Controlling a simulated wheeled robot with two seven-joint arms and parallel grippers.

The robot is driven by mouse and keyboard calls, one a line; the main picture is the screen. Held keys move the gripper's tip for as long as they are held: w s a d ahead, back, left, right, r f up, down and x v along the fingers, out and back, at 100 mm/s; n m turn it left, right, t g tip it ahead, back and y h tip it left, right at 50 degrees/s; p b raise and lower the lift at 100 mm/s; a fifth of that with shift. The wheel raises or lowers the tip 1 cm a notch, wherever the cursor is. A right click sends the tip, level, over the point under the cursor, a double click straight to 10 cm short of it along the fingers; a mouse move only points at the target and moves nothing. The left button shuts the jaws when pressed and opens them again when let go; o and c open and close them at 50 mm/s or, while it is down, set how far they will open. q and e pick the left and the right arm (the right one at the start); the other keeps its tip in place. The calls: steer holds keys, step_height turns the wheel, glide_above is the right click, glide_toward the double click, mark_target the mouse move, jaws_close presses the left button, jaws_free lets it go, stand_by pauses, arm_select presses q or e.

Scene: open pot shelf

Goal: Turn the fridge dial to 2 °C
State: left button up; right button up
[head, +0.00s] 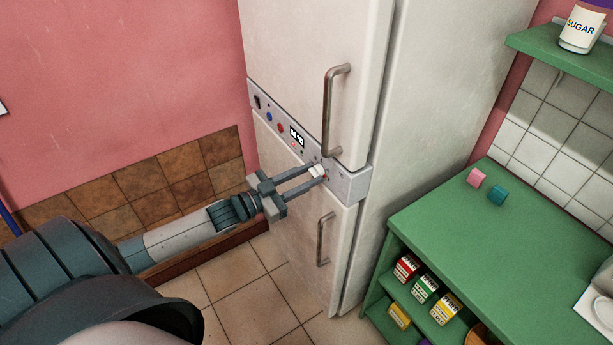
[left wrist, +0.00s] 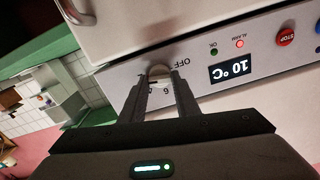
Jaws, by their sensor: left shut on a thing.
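The white fridge (head: 315,60) stands in the middle of the head view, with a grey control panel (head: 262,110) between its upper and lower doors. The pale dial (head: 317,171) is near the panel's right end; it also shows in the left wrist view (left wrist: 158,72). My left gripper (head: 318,173) is shut on the dial, one finger on each side. My right gripper is not in view.
A red STOP button (left wrist: 286,37) and a lit red alarm lamp (left wrist: 239,44) are on the panel. Metal handles (head: 328,110) stick out above and below it. A green shelf unit (head: 530,235) with small boxes and blocks stands at the right.

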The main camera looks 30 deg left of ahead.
arm_select(q)
steer(key=o, duration=1)
steer(key=shift+o, duration=0.2)
steer(key=shift+s, duration=0.15)
steer(key=b+v, duration=0.4)
steer(key=v, duration=1.3)
steer(key=shift+a, duration=0.15)
